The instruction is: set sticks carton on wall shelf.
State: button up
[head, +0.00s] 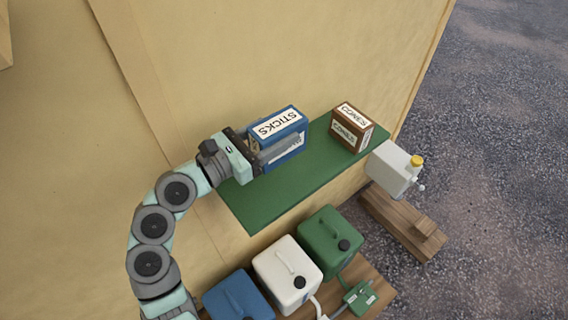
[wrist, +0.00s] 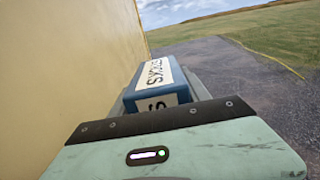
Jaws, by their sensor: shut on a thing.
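The sticks carton (head: 289,136) is a blue box with white labels reading STICKS. In the head view it is at the green wall shelf (head: 262,205), near the wall. My gripper (head: 280,150) reaches in from the left and is shut on the carton, with a finger across its front side. The carton (wrist: 158,84) also shows in the wrist view, between the jaws just beyond the gripper body. The carton looks upright. Its bottom edge is partly hidden, so I cannot tell whether it touches the shelf or hangs slightly above it.
A brown cones carton (head: 352,128) stands on the shelf's right end. A white canister (head: 393,168) with a yellow cap is beyond that end. Below the shelf are blue (head: 238,297), white (head: 287,274) and green (head: 329,243) canisters. The shelf's front left part is bare.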

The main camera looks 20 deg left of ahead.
notch_tip(320, 180, down, 14)
jog(key=shift+r+b, duration=0.15)
jog(key=shift+b, duration=0.3)
jog(key=o, duration=1.7)
jog(key=shift+c, duration=0.2)
jog(key=v, duration=1.2)
jog(key=shift+b, duration=0.4)
